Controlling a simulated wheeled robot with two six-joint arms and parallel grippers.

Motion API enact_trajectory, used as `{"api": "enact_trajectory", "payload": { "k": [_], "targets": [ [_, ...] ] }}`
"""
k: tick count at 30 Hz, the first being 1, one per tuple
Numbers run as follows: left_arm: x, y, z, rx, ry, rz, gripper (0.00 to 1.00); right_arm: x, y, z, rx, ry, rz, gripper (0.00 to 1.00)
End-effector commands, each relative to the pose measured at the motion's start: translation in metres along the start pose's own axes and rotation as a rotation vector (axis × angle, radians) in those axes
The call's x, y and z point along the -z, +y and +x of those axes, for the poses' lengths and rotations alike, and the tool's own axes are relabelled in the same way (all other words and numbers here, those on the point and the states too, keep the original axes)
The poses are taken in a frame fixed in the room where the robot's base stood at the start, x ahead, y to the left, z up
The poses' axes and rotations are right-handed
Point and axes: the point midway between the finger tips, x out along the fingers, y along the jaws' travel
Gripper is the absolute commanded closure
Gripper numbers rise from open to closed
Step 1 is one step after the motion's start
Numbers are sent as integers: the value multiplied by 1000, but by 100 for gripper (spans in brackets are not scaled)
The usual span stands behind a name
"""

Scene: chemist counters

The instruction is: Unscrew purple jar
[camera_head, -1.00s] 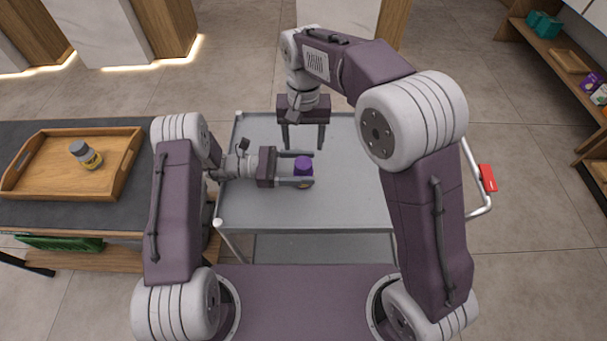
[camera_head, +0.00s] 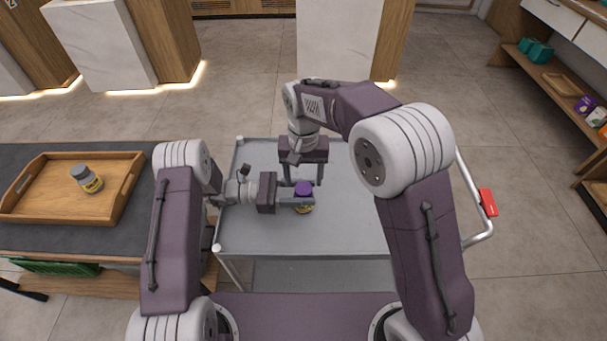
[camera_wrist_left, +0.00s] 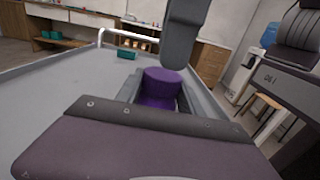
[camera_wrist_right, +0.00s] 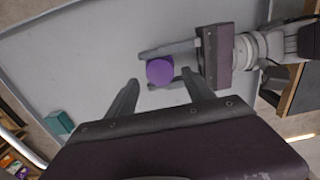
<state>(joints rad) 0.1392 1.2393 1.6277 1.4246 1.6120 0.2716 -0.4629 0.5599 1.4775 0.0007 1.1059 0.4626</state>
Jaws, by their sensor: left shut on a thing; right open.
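The purple-lidded jar (camera_head: 303,188) stands upright on the grey cart (camera_head: 260,235), with a yellow label low on its side. My left gripper (camera_head: 304,196) reaches in from the left and is shut on the jar below the lid. The purple lid also shows in the left wrist view (camera_wrist_left: 163,82) and in the right wrist view (camera_wrist_right: 160,71). My right gripper (camera_head: 303,181) points down just above and behind the jar, open.
A wooden tray (camera_head: 28,207) holding a grey-capped yellow-labelled bottle (camera_head: 88,179) sits on the dark counter at left. A teal item (camera_wrist_right: 60,122) shows near the cart's edge. The cart's handle has a red part (camera_head: 488,202).

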Motion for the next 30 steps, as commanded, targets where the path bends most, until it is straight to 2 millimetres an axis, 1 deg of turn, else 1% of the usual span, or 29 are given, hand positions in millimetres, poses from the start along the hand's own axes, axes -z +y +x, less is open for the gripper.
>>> {"api": "enact_trajectory", "payload": {
  "k": [1, 3, 6, 10, 16, 17, 18, 20, 21, 23, 26, 30],
  "targets": [
    [0, 0, 0, 0, 0, 0, 100, -1, 0, 10, -2, -4, 0, 39],
    [0, 0, 0, 0, 0, 0, 100, -1, 0, 20, -1, -3, 0, 39],
    [0, 0, 0, 0, 0, 0, 100, 0, 0, 32, -1, -2, 0, 39],
    [0, 0, 0, 0, 1, 0, 100, 0, 0, 38, 0, 0, 0, 39],
    [0, 0, 0, -1, 1, 0, 100, 0, 0, 38, 0, 1, 0, 39],
    [0, 0, 0, 0, 1, 0, 100, 0, 0, 38, 0, 1, 0, 45],
    [0, 0, 0, 0, 1, 0, 100, 0, 0, 38, 0, 1, 0, 56],
    [0, 0, 0, 0, 1, 0, 100, 0, 0, 38, 0, 1, 0, 72],
    [0, 0, 0, 0, 1, 0, 100, 0, 0, 38, 0, 1, 0, 84],
    [0, 0, 0, 0, 1, 0, 100, 0, 0, 38, 0, 1, 0, 100],
    [0, 0, 0, 0, 1, 0, 100, 0, 0, 38, 0, 1, -31, 100],
    [0, 0, 0, 0, 1, 0, 100, 0, 0, 38, 0, 1, -228, 100]
  ]
}}
